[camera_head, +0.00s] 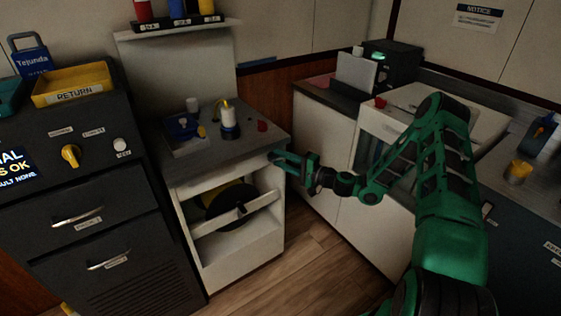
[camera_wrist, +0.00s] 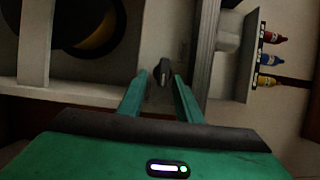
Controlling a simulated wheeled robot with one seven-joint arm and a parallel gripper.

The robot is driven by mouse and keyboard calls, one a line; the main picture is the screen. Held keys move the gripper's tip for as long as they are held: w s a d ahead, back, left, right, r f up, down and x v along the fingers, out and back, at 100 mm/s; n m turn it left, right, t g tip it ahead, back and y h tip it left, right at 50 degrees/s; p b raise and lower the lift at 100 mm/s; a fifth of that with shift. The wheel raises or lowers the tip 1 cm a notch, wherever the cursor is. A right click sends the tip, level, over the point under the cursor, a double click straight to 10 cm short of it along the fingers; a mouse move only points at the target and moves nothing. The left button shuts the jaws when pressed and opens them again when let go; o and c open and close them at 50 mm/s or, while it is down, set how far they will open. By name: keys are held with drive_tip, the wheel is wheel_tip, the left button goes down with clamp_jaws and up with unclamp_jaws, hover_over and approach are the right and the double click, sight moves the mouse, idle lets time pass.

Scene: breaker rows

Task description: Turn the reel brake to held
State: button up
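A small dark knob (camera_wrist: 162,74), which looks like the reel brake, sits on the pale front of the reel cabinet in the wrist view. My gripper (camera_wrist: 162,82) is open, with one green finger on each side of the knob. I cannot tell whether the fingers touch it. No label for the knob is readable. In the head view my gripper (camera_head: 276,163) is at the upper right front of the white reel cabinet (camera_head: 240,250). The black and yellow reel (camera_head: 228,200) is inside, behind a slanted pale bar; it also shows in the wrist view (camera_wrist: 95,35).
A dark cabinet with a yellow knob (camera_head: 71,155) stands at left. White cupboards (camera_head: 325,145) stand close at right. Wooden floor (camera_head: 310,265) is clear in front.

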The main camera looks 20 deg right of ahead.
drive_tip(key=shift+s+r, duration=0.1)
drive_tip(key=v, duration=1)
drive_tip(key=shift+s+d, duration=0.2)
drive_tip(key=shift+d, duration=0.05)
